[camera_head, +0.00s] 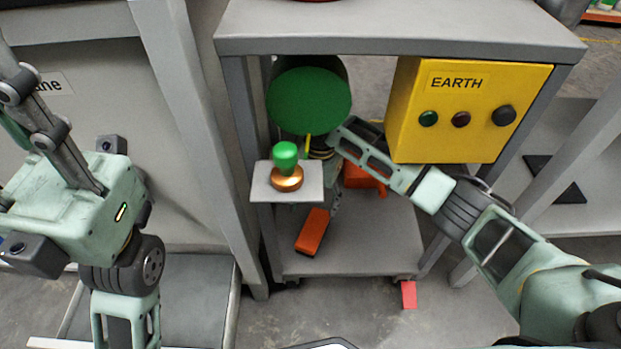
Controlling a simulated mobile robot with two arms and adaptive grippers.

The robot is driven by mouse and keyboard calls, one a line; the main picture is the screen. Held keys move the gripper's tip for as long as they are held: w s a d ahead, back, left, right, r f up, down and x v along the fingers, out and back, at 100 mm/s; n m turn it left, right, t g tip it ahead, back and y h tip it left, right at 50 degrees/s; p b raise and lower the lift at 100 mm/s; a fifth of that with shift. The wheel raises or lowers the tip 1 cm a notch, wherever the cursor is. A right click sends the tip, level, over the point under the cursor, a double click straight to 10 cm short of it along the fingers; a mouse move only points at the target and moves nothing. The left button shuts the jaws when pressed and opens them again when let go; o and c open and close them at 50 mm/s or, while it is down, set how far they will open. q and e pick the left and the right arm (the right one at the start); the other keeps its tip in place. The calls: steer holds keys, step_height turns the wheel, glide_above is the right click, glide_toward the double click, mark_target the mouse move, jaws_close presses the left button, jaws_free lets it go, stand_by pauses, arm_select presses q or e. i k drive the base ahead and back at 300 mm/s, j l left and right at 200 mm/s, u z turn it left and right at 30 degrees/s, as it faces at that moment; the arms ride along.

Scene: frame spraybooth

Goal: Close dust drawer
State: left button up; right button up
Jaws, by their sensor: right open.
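I cannot make out a clearly marked dust drawer. A dark grey panel with a pale edge (160,300) lies low at the left, below the grey cabinet (110,100); I cannot tell whether it is the drawer. My right arm reaches in from the right into the grey stand. My right gripper (325,158) is open, just below the green disc (308,100), partly hidden behind the small white shelf and the arm. My left arm stands at the left in front of the cabinet, with dark links near the left edge (40,120); its jaw opening does not show clearly.
The grey stand (400,33) carries a yellow box marked EARTH (470,110). A white shelf (263,185) holds a green knob (285,155) on a copper base. Orange items (312,232) lie on the lower shelf. A red piece (408,295) is by its front edge.

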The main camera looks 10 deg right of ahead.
mark_target(200, 285)
steer(key=k, duration=1)
